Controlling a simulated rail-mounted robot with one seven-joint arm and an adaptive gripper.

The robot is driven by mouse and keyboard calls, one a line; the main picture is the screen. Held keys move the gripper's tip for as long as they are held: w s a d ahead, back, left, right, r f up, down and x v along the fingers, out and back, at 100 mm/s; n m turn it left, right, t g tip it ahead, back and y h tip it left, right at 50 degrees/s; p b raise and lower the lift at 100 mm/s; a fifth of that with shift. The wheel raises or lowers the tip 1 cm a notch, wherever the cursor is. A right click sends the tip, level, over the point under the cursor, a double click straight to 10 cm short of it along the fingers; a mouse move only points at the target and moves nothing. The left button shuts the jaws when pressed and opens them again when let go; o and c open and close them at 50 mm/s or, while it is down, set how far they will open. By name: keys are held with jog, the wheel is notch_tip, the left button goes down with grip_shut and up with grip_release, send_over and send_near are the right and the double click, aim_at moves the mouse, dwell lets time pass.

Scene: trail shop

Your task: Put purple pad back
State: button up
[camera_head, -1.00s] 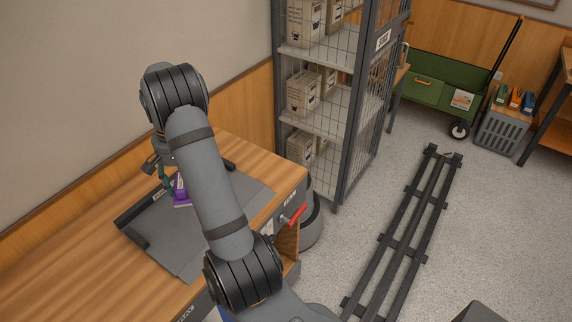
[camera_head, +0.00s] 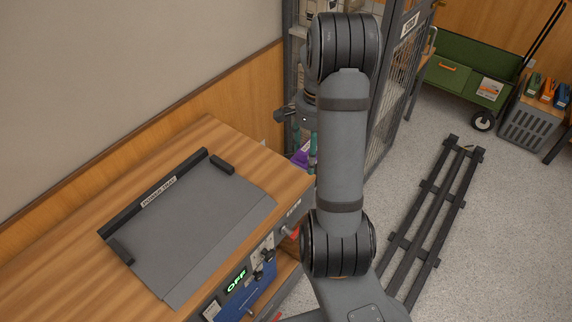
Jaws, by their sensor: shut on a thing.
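The purple pad (camera_head: 300,158) is held in my gripper (camera_head: 307,150), off the right end of the wooden bench and in front of the wire cage. My gripper is shut on it, and my arm hides part of both. The grey tray labelled "POWER TRAY" (camera_head: 200,230) lies bare on the bench top, with a raised black edge at the back and short black stops at its sides.
The wooden bench (camera_head: 75,222) has a front panel with a green "OFF" display (camera_head: 236,281). A wire cage (camera_head: 398,95) with shelves stands behind my arm. A dark floor rail (camera_head: 435,215), green cart (camera_head: 460,80) and grey crate (camera_head: 530,125) stand to the right.

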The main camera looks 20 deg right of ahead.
jog(key=p, duration=0.3)
send_over(275, 173)
notch_tip(275, 173, down, 7)
jog(key=shift+r, duration=0.15)
notch_tip(275, 173, down, 4)
jog(key=shift+r+p, duration=0.1)
jog(key=shift+p, duration=0.3)
jog(key=shift+f, duration=0.25)
jog(key=shift+f+b, duration=0.15)
jog(key=shift+b, duration=0.15)
jog(key=o, duration=1.1)
notch_tip(275, 173, up, 13)
jog(key=b, duration=0.1)
jog(key=shift+f, duration=0.2)
